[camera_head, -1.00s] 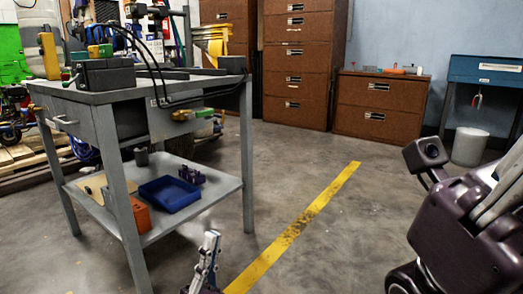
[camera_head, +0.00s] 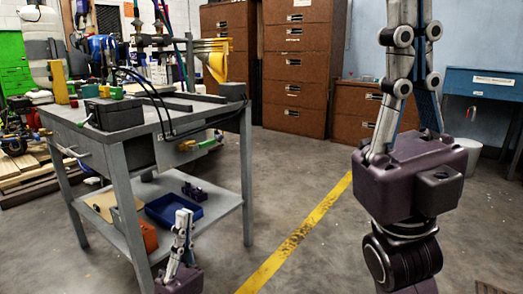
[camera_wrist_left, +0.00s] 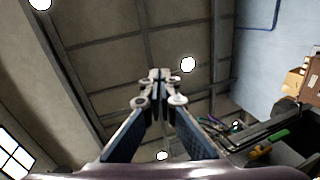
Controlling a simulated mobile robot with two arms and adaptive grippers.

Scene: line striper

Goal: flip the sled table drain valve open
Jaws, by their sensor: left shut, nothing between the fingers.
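The sled table (camera_head: 190,110) is a grey metal bench with a lower shelf, at the left of the head view. A brass valve with a green handle (camera_head: 208,144), likely the drain valve, sits low on its right side below the top. It seems to show in the left wrist view (camera_wrist_left: 277,137) at lower right. My left gripper (camera_head: 184,214) points up in front of the lower shelf, below and apart from the valve. Its fingers meet, empty, in the left wrist view (camera_wrist_left: 158,76). My right gripper (camera_head: 408,50) points up at the right; its tips are cut off.
The shelf holds a blue tray (camera_head: 174,209), an orange box (camera_head: 148,236) and a purple part (camera_head: 194,191). Brown cabinets (camera_head: 295,75) and a blue bench (camera_head: 485,83) stand behind. The floor along the yellow line (camera_head: 310,228) is clear.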

